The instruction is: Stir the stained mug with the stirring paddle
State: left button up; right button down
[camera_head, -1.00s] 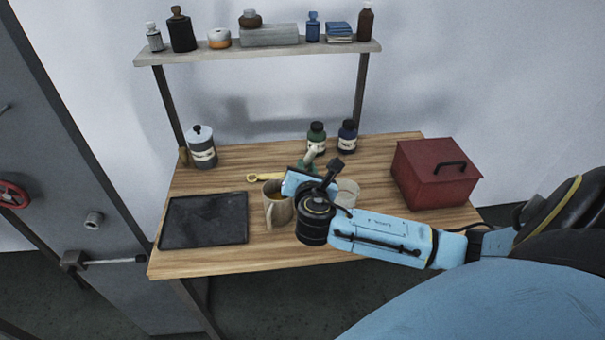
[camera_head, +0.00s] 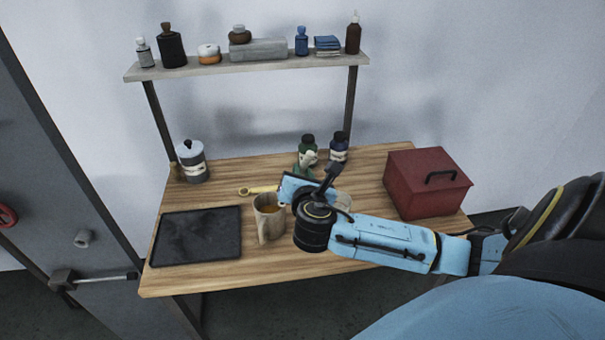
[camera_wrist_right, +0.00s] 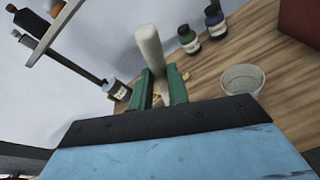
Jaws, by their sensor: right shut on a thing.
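The stained mug (camera_head: 268,222), beige with brownish-yellow inside, stands upright on the wooden table right of the black tray. My right gripper (camera_head: 303,172) is above the table, just behind and right of the mug. In the right wrist view its green fingers (camera_wrist_right: 161,88) are shut on a pale, rounded rod (camera_wrist_right: 149,48), which looks like the stirring paddle's handle. The rod's top also shows in the head view (camera_head: 309,157). Its lower end is hidden by my gripper and wrist, and I see nothing of it inside the mug. My left gripper is out of view.
A pale cup (camera_wrist_right: 242,80) stands right of my gripper, mostly hidden in the head view. A yellow tool (camera_head: 260,190) lies behind the mug. The black tray (camera_head: 197,236) is left, a red box (camera_head: 427,184) right. Green (camera_head: 307,143) and blue (camera_head: 339,147) bottles stand behind.

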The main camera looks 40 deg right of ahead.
jog(key=shift+r, duration=2.55)
jog(key=shift+f, duration=0.1)
